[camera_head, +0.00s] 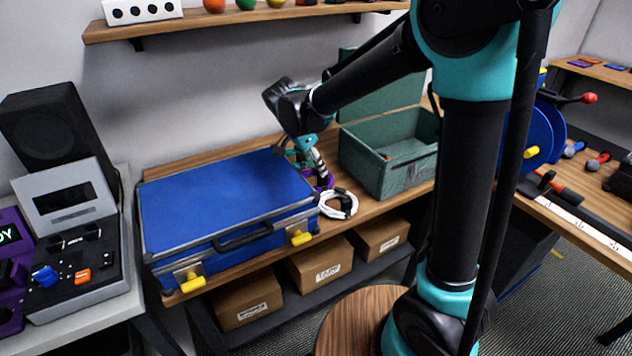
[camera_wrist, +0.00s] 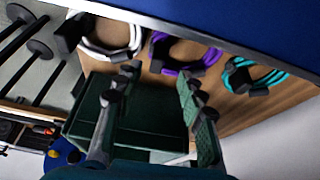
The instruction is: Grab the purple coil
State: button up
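The purple coil (camera_wrist: 157,52) lies on the wooden table, between the white coil (camera_wrist: 84,38) and the teal coil (camera_wrist: 270,78) in the wrist view. It has a black clip. In the head view the purple coil (camera_head: 329,182) is partly hidden behind my gripper (camera_head: 319,175), next to the blue case. In the wrist view my gripper (camera_wrist: 158,76) has its two fingers spread with nothing between them. The fingertips point toward the purple coil, and it lies just past them. I cannot tell the exact height of the fingertips above the table.
The closed blue case (camera_head: 225,195) stands left of the coils. The open green case (camera_head: 375,170) stands close on the right, and it shows below the fingers in the wrist view. The white coil (camera_head: 328,211) lies in front. A shelf (camera_head: 220,22) hangs above.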

aim_at(325, 183)
jog(key=shift+x, duration=2.85)
jog(key=shift+s+d+r, duration=0.1)
jog(key=shift+s+d, duration=0.05)
jog(key=shift+d, duration=0.05)
jog(key=shift+c, duration=0.5)
grip_shut()
